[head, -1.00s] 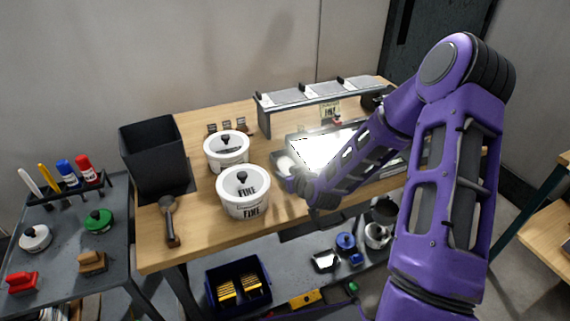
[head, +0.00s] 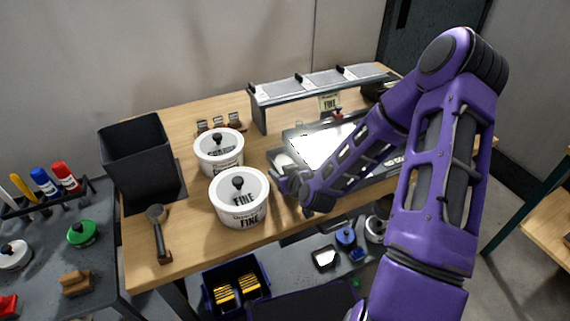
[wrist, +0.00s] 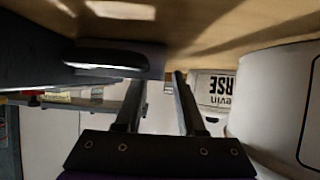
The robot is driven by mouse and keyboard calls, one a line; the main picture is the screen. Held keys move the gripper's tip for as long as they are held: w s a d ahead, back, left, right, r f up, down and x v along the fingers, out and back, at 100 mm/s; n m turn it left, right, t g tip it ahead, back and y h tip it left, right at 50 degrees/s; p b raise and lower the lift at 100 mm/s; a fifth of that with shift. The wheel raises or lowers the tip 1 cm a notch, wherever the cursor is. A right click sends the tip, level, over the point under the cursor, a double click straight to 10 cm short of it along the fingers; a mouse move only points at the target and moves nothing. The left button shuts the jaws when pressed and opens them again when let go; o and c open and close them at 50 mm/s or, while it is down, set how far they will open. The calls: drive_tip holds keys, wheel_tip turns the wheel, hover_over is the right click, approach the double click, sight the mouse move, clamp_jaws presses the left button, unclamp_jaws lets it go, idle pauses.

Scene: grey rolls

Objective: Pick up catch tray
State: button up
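A wide, low grey metal tray (head: 283,160) with a bright, glaring surface lies on the right part of the wooden bench; I take it for the catch tray. My arm covers part of it. My gripper (wrist: 163,78) is open, with a clear gap between its two dark fingers in the wrist view. A dark bar-like handle (wrist: 105,58) on a dark body lies just left of the fingertips there; whether it touches the left finger I cannot tell. Nothing shows between the fingers. In the head view the gripper is low beside the tray's left end, mostly hidden by my wrist.
Two white lidded tubs stand left of the gripper; the nearer, labelled FINE (head: 240,200), is close by. A black bin (head: 137,155) and a scoop (head: 158,235) are farther left. A raised rack (head: 320,84) stands behind the tray. A lower shelf holds a blue bin (head: 235,285).

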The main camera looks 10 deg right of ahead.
clamp_jaws()
idle(1.5)
